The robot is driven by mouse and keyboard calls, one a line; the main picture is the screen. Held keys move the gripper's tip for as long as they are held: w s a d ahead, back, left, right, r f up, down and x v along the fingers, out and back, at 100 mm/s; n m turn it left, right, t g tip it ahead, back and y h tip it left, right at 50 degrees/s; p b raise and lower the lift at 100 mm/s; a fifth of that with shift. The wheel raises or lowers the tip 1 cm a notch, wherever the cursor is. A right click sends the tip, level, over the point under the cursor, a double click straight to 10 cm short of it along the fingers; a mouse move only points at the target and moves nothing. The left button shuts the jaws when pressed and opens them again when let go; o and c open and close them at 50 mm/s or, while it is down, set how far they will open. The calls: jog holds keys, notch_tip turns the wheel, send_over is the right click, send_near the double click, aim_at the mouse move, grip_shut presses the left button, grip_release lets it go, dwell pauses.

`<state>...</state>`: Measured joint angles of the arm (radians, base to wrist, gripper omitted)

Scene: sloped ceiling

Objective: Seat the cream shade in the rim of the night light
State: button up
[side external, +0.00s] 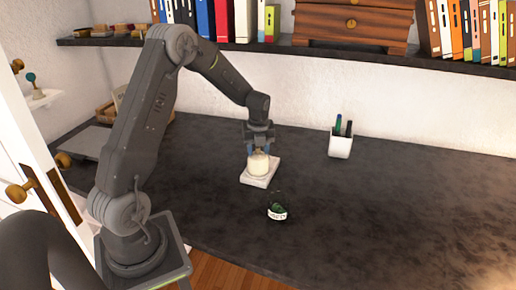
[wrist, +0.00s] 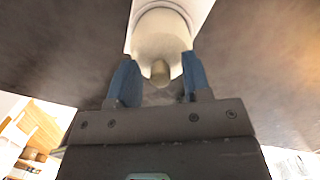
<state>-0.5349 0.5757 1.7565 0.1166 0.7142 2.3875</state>
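The cream shade (side external: 259,164) stands upright, as far as I can tell, on a pale square base (side external: 257,182), which looks like the night light. The shade also shows in the wrist view (wrist: 160,40) as a round body with a small knob at the near end. My gripper (side external: 259,150) is just above the shade. In the wrist view my gripper (wrist: 160,78) has its two blue fingers apart, one on each side of the knob, with gaps visible. The rim is mostly hidden, so I cannot tell how the shade sits in it.
A small dark green item with a white band (side external: 277,212) lies in front of the base. A white pen cup (side external: 341,143) stands behind to the right. A shelf with books (side external: 225,20) and a wooden chest (side external: 352,25) runs along the wall. The right desktop is clear.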

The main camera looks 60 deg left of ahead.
aim_at(259, 157)
notch_tip(259, 157, up, 12)
jog(key=d, duration=0.1)
jog(key=s+d+r+n+t, duration=0.1)
jog(key=s+d+r+n, duration=0.35)
jog(key=d, duration=0.25)
jog(key=s+d+r+n+t, duration=0.1)
jog(key=s+d+r+n, duration=0.2)
jog(key=d+n, duration=0.3)
jog(key=s+d+n+t+h, duration=0.1)
jog(key=s+d+n+t, duration=0.2)
jog(key=s+d+n, duration=0.8)
jog(key=s, duration=0.2)
jog(key=shift+s+d+n, duration=0.2)
jog(key=shift+s+n, duration=0.15)
